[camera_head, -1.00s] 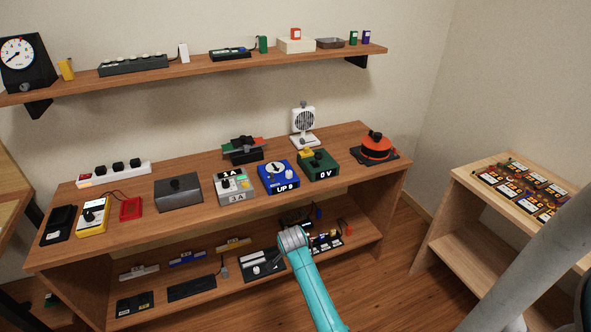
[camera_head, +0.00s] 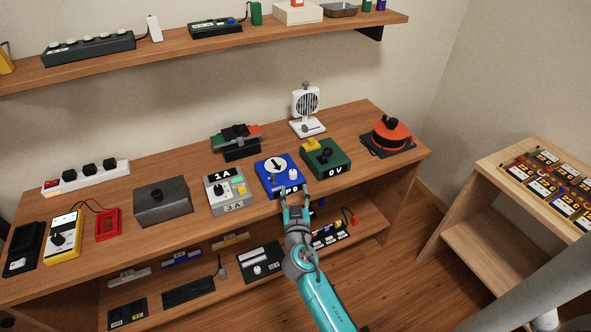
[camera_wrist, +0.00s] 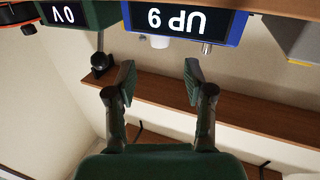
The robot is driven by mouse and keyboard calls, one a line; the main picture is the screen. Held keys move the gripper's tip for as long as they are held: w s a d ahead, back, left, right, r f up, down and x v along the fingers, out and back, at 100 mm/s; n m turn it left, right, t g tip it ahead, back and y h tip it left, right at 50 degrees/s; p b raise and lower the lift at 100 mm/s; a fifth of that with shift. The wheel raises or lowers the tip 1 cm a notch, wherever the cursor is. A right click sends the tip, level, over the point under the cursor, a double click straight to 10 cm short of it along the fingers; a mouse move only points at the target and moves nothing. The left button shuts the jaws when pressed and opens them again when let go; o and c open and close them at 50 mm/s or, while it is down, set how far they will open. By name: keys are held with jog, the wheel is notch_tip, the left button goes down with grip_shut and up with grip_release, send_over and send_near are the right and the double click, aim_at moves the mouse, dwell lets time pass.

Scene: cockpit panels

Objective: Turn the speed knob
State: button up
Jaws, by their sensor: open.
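No label reading "speed" shows, so I cannot tell which control is the speed knob. A blue box (camera_head: 265,185) on the table has a round white dial (camera_head: 276,165) with a black arrow and a white knob (camera_head: 293,174) on top. In the wrist view the blue box (camera_wrist: 237,30) is upside down and reads "UP 9"; the white knob (camera_wrist: 160,42) and a metal stub (camera_wrist: 206,48) stick out. My gripper (camera_head: 295,198) is open and empty at the box's front edge, partly covering its label. In the wrist view my gripper's fingers (camera_wrist: 159,75) are apart, touching nothing.
A green box (camera_head: 340,167) reading "0V" stands close on the right, a grey box (camera_head: 228,191) marked "1A" on the left. A white fan (camera_head: 306,105) stands behind, an orange reel (camera_head: 392,136) at the far right. A lower shelf (camera_head: 365,224) holds more devices.

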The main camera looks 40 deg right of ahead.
aim_at(293, 176)
jog(key=x, duration=0.9)
grip_shut()
